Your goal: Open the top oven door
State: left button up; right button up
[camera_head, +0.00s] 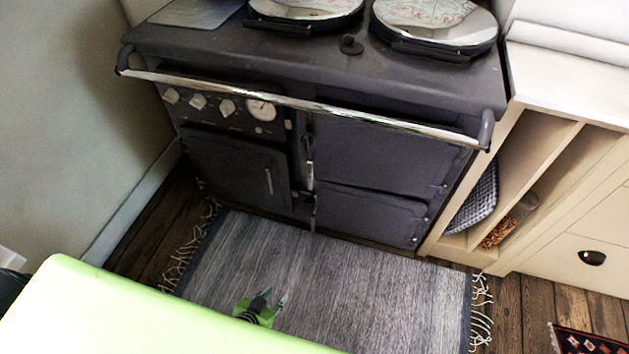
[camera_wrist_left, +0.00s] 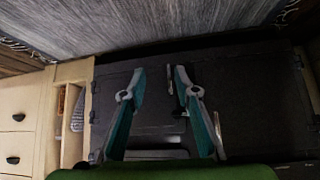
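The top oven door (camera_head: 385,156) is the dark upper right door of the range cooker, and it is shut. A narrow metal handle (camera_head: 310,176) stands at its left edge. My left gripper (camera_head: 273,297) shows small over the rug in the head view, apart from the door and mostly hidden by my green body. In the left wrist view its two teal fingers (camera_wrist_left: 159,70) are spread, with nothing between them, and face the dark oven front (camera_wrist_left: 250,95). That view is dark and upside down. My right gripper is not in view.
A chrome rail (camera_head: 300,104) runs across the range above the doors. A lower right door (camera_head: 370,214) and a left door (camera_head: 235,168) are shut. A grey fringed rug (camera_head: 330,280) lies in front. Cream cabinets (camera_head: 575,200) stand at the right, a wall at the left.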

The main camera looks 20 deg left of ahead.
pick_arm(q)
jog(key=w+r+t+b, duration=0.4)
jog(key=w+r, duration=0.4)
jog(key=w, duration=0.2)
jog(key=t+h+b, duration=0.1)
jog(key=t+b, duration=0.4)
send_near(309, 173)
jog(key=w, duration=0.3)
jog(key=w+b, duration=0.1)
jog(key=w, duration=0.2)
jog(key=w+d, duration=0.1)
jog(key=w, duration=0.2)
jog(key=shift+w+d+f, duration=0.15)
jog(key=shift+w+f, duration=0.1)
jog(key=shift+f, duration=0.05)
jog(key=shift+w+d+b, duration=0.1)
jog(key=shift+w+b, duration=0.2)
jog(key=shift+w, duration=0.35)
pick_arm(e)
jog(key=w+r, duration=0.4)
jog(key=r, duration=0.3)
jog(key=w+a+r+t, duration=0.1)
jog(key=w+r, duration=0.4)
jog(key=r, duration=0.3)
pick_arm(q)
jog(key=shift+c, duration=0.5)
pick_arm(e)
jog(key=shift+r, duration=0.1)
pick_arm(q)
grip_shut()
